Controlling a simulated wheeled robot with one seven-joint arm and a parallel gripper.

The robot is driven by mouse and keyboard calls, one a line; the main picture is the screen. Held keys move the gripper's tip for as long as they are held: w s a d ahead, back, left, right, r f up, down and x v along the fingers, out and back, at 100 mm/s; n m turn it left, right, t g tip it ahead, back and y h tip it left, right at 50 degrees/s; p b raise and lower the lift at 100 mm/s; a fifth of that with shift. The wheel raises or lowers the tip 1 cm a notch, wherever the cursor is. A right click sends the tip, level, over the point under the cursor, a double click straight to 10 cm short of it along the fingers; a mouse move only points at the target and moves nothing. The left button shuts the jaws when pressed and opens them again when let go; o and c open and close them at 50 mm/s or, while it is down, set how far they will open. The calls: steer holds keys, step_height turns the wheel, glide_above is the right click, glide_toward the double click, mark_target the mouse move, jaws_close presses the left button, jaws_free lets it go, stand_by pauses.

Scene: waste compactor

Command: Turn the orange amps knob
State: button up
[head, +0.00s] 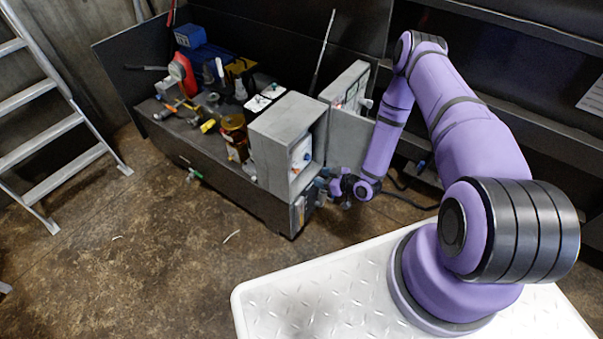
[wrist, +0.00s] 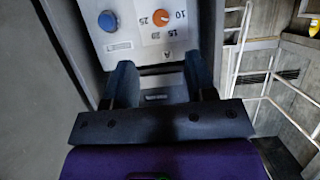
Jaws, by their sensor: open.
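The orange amps knob (wrist: 161,17) is a small round knob on a pale panel in the wrist view, ringed by printed numbers such as 10, 15 and 25. My gripper (wrist: 155,78) is open, its two dark fingers pointing up the picture toward the panel. The knob lies above the space between the fingertips, apart from them. In the head view my gripper (head: 345,187) is at the front right of the open grey box (head: 262,140), near its lower edge. The knob itself is too small to tell in the head view.
A blue round button (wrist: 107,20) is left of the knob. The box door (head: 350,125) stands open at the right. Machine parts crowd the dark bench (head: 215,180) behind the box. A ladder (head: 55,120) leans at the left.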

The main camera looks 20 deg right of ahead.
mark_target(298, 172)
steer(key=x, duration=1)
steer(key=shift+w+a+f, duration=0.1)
steer(key=shift+f, duration=0.05)
steer(key=shift+c, duration=0.2)
steer(key=c, duration=0.9)
